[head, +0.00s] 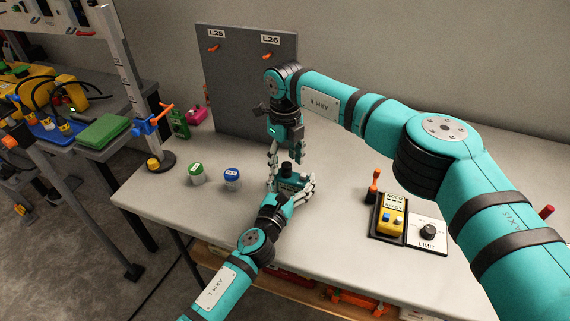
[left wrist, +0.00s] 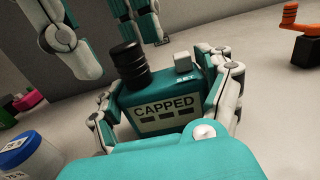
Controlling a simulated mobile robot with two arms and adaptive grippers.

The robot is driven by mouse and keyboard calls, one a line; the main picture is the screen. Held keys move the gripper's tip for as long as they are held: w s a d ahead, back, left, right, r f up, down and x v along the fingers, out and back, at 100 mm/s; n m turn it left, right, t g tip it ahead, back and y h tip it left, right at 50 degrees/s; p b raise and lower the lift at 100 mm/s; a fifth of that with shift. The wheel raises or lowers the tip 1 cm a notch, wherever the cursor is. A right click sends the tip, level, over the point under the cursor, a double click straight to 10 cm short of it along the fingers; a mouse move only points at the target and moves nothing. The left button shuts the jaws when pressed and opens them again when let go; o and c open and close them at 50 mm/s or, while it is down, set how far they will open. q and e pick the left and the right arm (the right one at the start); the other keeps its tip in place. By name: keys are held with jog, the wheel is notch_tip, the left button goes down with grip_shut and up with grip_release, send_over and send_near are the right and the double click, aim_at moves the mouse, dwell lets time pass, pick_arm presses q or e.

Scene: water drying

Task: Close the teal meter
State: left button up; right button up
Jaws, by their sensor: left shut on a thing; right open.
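The teal meter (head: 289,184) stands on the bench. In the left wrist view the meter (left wrist: 158,112) has a display reading CAPPED, a ribbed black cap (left wrist: 131,66) on its top and a pale block (left wrist: 182,62) beside the word SET. My left gripper (head: 291,190) is shut on the meter, with fingers along both its sides. My right gripper (head: 286,155) points down just above the meter, open, with its fingers apart over the cap. In the left wrist view its fingers appear behind the meter. Whether they touch the cap is hard to tell.
A green-lidded jar (head: 196,173) and a blue-lidded jar (head: 232,178) stand left of the meter. A yellow meter (head: 391,216) and a LIMIT dial (head: 428,232) sit to the right, near an orange-handled tool (head: 374,186). A grey hook panel (head: 240,90) stands behind.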

notch_tip(320, 180, up, 10)
dwell(0.3)
jog(key=shift+f, duration=0.1)
pick_arm(q)
jog(key=o, duration=1.6)
jog(key=shift+o, duration=0.2)
jog(key=v, duration=1.2)
pick_arm(e)
jog(key=shift+f, duration=0.1)
